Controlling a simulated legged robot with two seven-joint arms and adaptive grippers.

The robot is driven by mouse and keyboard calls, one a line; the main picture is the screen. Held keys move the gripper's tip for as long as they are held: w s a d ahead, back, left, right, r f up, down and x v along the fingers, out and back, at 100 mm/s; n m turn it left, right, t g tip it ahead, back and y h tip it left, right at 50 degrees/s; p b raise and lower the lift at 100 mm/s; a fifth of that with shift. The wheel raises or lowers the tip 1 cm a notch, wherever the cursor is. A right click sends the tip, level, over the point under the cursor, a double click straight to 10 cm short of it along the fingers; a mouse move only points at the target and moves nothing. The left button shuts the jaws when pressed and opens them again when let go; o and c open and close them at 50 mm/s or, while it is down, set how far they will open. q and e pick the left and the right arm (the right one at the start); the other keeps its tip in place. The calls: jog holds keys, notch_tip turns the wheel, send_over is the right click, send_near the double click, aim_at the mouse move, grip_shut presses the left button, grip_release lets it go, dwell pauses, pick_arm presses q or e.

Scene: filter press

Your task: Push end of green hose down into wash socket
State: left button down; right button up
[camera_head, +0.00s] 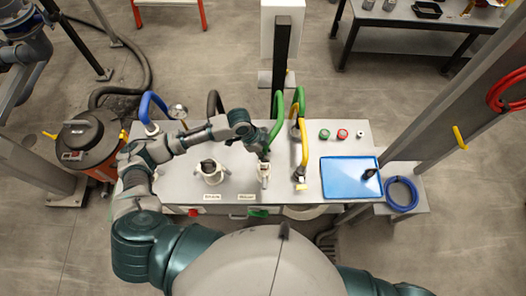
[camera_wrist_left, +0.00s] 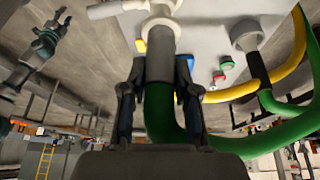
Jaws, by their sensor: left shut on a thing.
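My left gripper (camera_head: 262,154) is over the front middle of the grey bench. In the left wrist view its two dark fingers (camera_wrist_left: 163,92) are shut on the grey end sleeve (camera_wrist_left: 160,68) of the green hose (camera_wrist_left: 162,112). In the head view the green hose (camera_head: 278,108) arcs up behind the gripper. The white wash socket (camera_head: 263,181) stands just below the gripper. In the left wrist view the sleeve is in line with the white socket (camera_wrist_left: 160,22) and appears to meet it; how deep it sits I cannot tell. My right gripper is out of view.
Another white socket (camera_head: 212,177) stands to the left. A yellow hose (camera_head: 304,145) and a second green hose (camera_head: 300,95) are close on the right. A blue tray (camera_head: 345,182) lies further right. An orange-and-black vacuum (camera_head: 88,140) stands left of the bench.

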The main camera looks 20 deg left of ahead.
pick_arm(q)
jog(key=shift+f, duration=0.1)
dwell(0.7)
jog(key=shift+f+b, duration=0.4)
jog(key=shift+f, duration=0.95)
jog(key=shift+f+b, duration=0.4)
jog(key=shift+f, duration=0.9)
jog(key=c, duration=0.8)
grip_release()
